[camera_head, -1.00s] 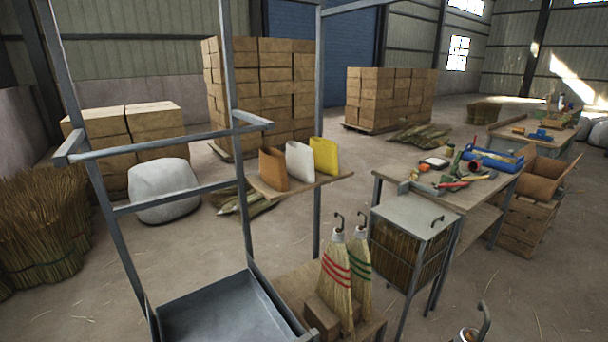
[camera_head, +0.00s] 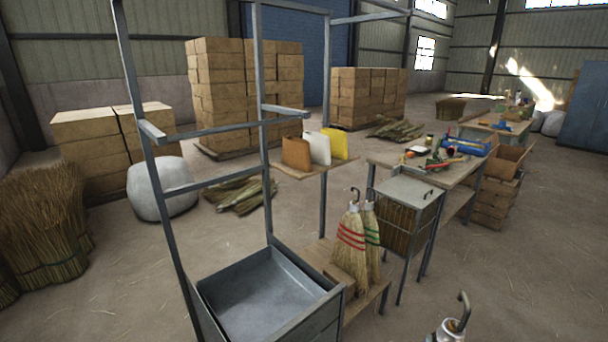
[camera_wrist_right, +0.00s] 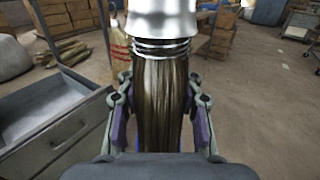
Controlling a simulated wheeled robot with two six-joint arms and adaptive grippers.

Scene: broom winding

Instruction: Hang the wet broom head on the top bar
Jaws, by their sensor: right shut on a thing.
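The wet broom head (camera_wrist_right: 160,95), with dark bristles, wire bands and a shiny metal cap, is between the fingers of my right gripper (camera_wrist_right: 161,118), which is shut on it. In the head view only its cap (camera_head: 446,332) and curved hook show at the bottom edge; my gripper is out of that picture. The grey metal rack (camera_head: 180,235) stands left of it and apart from it. The rack has an upper crossbar (camera_head: 215,130) with two short arms (camera_head: 284,110) jutting out, and a lower crossbar (camera_head: 212,182). My left gripper is not in view.
A grey tray (camera_head: 325,300) sits at the rack's base; it also shows in the right wrist view (camera_wrist_right: 75,127). Two brooms (camera_head: 352,245) stand on a low wooden bench beside it. A cabinet (camera_head: 408,190) and cluttered workbench are further right. The floor at right is clear.

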